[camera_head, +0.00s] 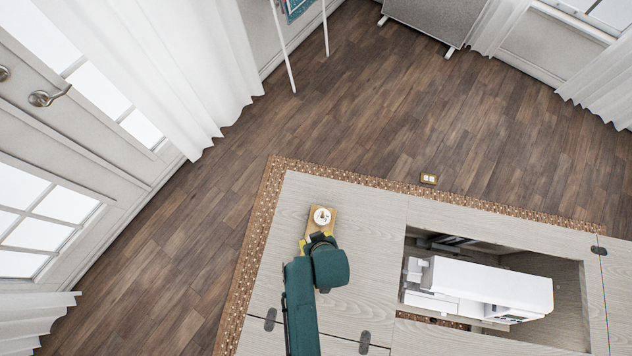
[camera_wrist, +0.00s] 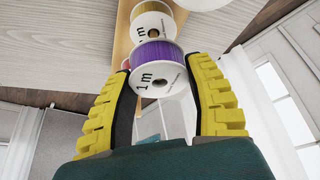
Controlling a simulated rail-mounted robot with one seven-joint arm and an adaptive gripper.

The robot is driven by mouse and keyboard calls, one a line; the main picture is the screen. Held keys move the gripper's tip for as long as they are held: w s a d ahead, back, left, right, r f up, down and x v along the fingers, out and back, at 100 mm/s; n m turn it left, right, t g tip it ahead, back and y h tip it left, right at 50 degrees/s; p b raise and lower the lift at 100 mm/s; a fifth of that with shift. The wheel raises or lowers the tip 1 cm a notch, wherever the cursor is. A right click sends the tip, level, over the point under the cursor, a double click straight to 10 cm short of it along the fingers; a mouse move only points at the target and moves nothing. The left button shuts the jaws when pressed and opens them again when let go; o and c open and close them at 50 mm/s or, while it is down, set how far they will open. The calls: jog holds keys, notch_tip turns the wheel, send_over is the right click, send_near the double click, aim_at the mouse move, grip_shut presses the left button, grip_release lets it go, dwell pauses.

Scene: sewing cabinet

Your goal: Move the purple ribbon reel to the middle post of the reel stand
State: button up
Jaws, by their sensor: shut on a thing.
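The purple ribbon reel (camera_wrist: 158,52) has white flanges, one marked "1 m". In the wrist view it sits between the yellow fingertips of my gripper (camera_wrist: 160,75), which is shut on it. The light wooden reel stand (camera_wrist: 121,40) runs behind it, with a gold-yellow reel (camera_wrist: 153,22) just beyond. In the head view the stand (camera_head: 310,225) lies on the cabinet top with a white round reel top (camera_head: 322,216) showing. My gripper (camera_head: 318,237) is at its near end, where my arm hides the purple reel. I cannot make out the middle post.
A white sewing machine (camera_head: 485,283) sits in the cabinet's recess on the right. The pale cabinet top (camera_head: 375,225) is clear around the stand. A white rounded thing (camera_wrist: 205,3) shows at the wrist view's top edge.

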jog(key=o, duration=1)
jog(key=v, duration=1.2)
